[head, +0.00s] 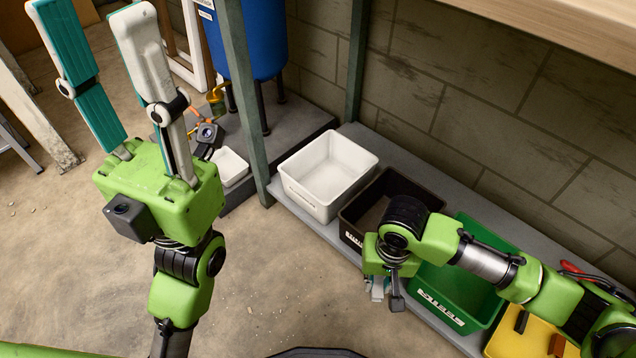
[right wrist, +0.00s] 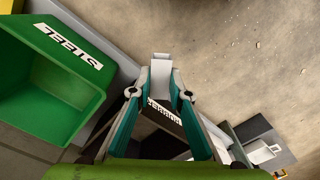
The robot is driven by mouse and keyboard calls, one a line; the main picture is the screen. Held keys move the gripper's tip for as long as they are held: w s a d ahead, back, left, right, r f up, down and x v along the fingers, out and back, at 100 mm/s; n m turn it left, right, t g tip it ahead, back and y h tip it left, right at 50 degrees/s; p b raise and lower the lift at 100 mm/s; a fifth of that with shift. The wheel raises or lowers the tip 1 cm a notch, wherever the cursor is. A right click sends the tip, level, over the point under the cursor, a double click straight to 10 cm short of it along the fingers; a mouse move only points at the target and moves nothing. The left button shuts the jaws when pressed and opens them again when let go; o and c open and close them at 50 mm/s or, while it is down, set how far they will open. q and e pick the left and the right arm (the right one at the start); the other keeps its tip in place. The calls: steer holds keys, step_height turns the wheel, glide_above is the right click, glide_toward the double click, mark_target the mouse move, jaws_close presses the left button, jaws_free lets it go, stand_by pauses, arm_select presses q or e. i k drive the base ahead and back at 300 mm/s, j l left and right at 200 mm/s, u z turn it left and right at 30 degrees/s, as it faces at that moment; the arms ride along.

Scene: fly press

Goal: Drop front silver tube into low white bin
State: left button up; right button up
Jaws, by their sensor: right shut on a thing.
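My right gripper (head: 386,292) hangs in front of the black and green bins. It also shows in the right wrist view (right wrist: 160,92), where it is shut on a pale silver tube (right wrist: 161,70) that sticks out beyond the fingertips. The tube is hard to make out in the head view. A large white bin (head: 301,196) stands on the grey shelf, left of the black bin. A smaller white bin (head: 231,168) sits lower, on a grey platform further left. My left gripper (head: 87,12) is raised at the upper left, open and empty, fingers wide apart.
The black bin (head: 352,212) and green bin (head: 445,312) stand along the shelf (head: 358,133), with a yellow bin (head: 527,335) at the right. A green post (head: 243,95) stands between the two white bins. A blue drum (head: 252,40) is behind it. The floor in front is clear.

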mark_target(333, 189)
steer(key=i+j+z, duration=0.1)
steer(key=i+j, duration=0.35)
steer(key=i+j+z, duration=0.15)
steer(key=i+j, duration=0.25)
steer(key=j, duration=0.25)
